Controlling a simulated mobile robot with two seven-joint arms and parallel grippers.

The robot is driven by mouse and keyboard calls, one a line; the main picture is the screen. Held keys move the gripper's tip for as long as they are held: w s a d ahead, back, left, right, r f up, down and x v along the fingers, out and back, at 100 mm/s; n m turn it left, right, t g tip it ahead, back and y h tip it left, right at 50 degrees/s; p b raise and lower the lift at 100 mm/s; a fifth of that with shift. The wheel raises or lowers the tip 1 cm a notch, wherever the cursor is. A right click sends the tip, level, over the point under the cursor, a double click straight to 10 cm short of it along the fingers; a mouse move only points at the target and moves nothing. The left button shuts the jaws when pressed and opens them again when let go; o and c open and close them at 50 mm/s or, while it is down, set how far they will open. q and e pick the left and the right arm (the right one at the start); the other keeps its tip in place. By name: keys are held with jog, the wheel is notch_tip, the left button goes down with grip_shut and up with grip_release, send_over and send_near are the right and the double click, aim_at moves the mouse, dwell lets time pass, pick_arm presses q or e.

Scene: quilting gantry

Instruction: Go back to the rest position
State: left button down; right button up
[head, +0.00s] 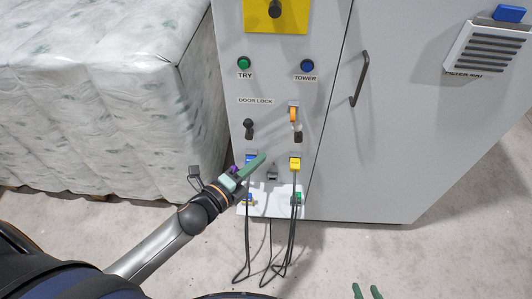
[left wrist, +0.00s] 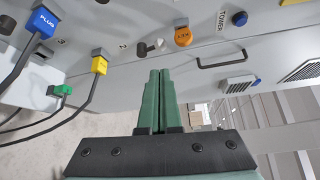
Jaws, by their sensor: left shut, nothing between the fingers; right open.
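My left gripper (head: 262,157) reaches in from the left, its green fingers shut and empty in front of the grey cabinet's lower panel. In the left wrist view its fingers (left wrist: 158,75) lie side by side with nothing between them. My right gripper (head: 367,291) shows only as two green fingertips at the bottom edge, apart and empty over the floor. In the head view the left fingers pass close to a blue plug (head: 250,158), partly covering that area; I cannot tell whether they touch the panel.
The grey cabinet (head: 410,130) carries a yellow plug (head: 295,163), an orange key (head: 294,115), a black lock knob (head: 249,125) and a door handle (head: 361,78). Dark cables hang below the plugs to the floor. A wrapped bale (head: 100,90) stands left. Floor at lower right is clear.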

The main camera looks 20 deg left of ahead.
pick_arm(q)
jog(key=shift+s+a, duration=0.1)
jog(key=shift+s, duration=0.2)
dwell(0.4)
